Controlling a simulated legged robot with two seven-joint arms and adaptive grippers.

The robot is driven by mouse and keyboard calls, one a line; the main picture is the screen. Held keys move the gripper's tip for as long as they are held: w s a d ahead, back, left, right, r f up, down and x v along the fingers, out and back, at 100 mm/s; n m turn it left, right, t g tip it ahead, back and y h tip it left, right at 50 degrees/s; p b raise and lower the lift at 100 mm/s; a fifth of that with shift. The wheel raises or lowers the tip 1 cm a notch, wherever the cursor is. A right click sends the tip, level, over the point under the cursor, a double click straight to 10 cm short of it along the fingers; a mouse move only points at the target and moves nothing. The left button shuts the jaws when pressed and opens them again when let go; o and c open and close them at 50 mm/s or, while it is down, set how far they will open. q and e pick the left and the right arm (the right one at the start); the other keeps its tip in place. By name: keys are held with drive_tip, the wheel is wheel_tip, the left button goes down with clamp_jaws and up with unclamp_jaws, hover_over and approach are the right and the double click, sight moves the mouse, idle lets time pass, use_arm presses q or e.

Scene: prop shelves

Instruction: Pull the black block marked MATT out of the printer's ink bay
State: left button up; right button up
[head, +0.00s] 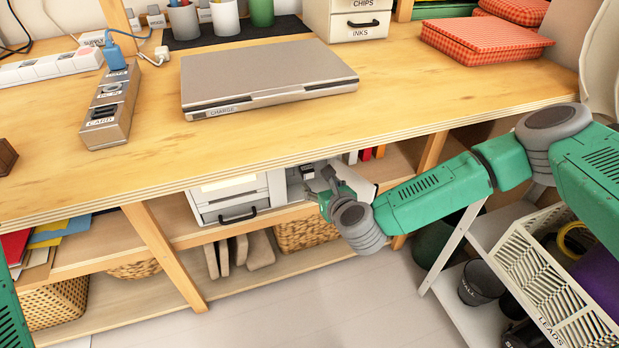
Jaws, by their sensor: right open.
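The white printer (272,187) stands on the shelf under the wooden desk, partly cut off by the desk edge. A grey section at its right side (293,187) faces my right gripper. A small dark shape (307,172) shows there, too small to read, so I cannot tell whether it is the block marked MATT. My right gripper (325,179) is open, close in front of this right side of the printer. Its wrist hides part of the shelf behind. I cannot tell whether its fingers touch anything. My left gripper is out of view; only a bit of my left arm shows.
The desk edge (270,162) runs just above my right gripper. A wooden post (430,155) stands to the right. A white shelf cart with a basket labelled LEADS (540,280) is below my right arm. A closed grey laptop (265,75) lies on the desk.

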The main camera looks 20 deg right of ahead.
sight(309, 174)
drive_tip(key=b+x, duration=0.2)
drive_tip(key=x, duration=0.3)
drive_tip(key=b+x, duration=0.1)
drive_tip(key=x, duration=0.4)
drive_tip(key=shift+w+f+b, duration=0.15)
drive_tip(key=shift+f+b, duration=0.2)
drive_tip(key=shift+b, duration=0.05)
drive_tip(key=shift+w+f, duration=0.1)
drive_tip(key=shift+w, duration=0.35)
drive_tip(key=shift+d, duration=0.1)
drive_tip(key=c, duration=1.2)
clamp_jaws()
